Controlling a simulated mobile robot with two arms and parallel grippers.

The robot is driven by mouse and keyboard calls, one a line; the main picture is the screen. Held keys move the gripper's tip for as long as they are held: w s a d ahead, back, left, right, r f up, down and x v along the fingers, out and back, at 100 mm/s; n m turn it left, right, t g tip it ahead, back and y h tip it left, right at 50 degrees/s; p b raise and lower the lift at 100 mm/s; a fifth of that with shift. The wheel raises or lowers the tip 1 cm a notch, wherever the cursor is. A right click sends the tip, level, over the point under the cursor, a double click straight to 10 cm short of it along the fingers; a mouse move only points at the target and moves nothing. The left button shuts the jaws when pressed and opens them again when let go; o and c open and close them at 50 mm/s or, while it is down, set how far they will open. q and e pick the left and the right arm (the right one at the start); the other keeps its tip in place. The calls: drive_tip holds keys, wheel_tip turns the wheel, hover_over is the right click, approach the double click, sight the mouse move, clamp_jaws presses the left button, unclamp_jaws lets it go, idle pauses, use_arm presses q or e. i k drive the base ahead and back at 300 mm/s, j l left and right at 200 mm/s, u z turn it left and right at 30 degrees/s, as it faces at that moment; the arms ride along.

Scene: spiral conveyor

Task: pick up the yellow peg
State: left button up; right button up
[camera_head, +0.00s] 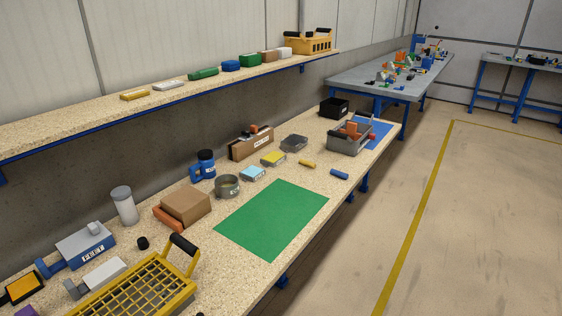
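A small yellow peg (307,163) lies on its side on the speckled workbench (318,182), behind the far right corner of a green mat (272,217). A similar blue peg (339,174) lies to its right, nearer the bench's front edge. Nothing covers the yellow peg, and nothing is seen touching it. Neither of my grippers shows in this view.
A grey bin (347,146) with mixed parts stands behind the pegs. A yellow-topped box (273,158) and a light blue box (252,173) are left of the yellow peg. A yellow basket (132,292) is at the near end. A shelf (60,125) runs above the bench's back.

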sight(313, 165)
drive_tip(key=i+l+u, duration=0.2)
drive_tip(key=u, duration=0.2)
drive_tip(key=i+l+u, duration=0.15)
drive_tip(key=l+u, duration=0.15)
drive_tip(key=u, duration=0.15)
drive_tip(key=i+l+u, duration=0.1)
drive_tip(key=l+u, duration=0.3)
drive_tip(key=j, duration=0.05)
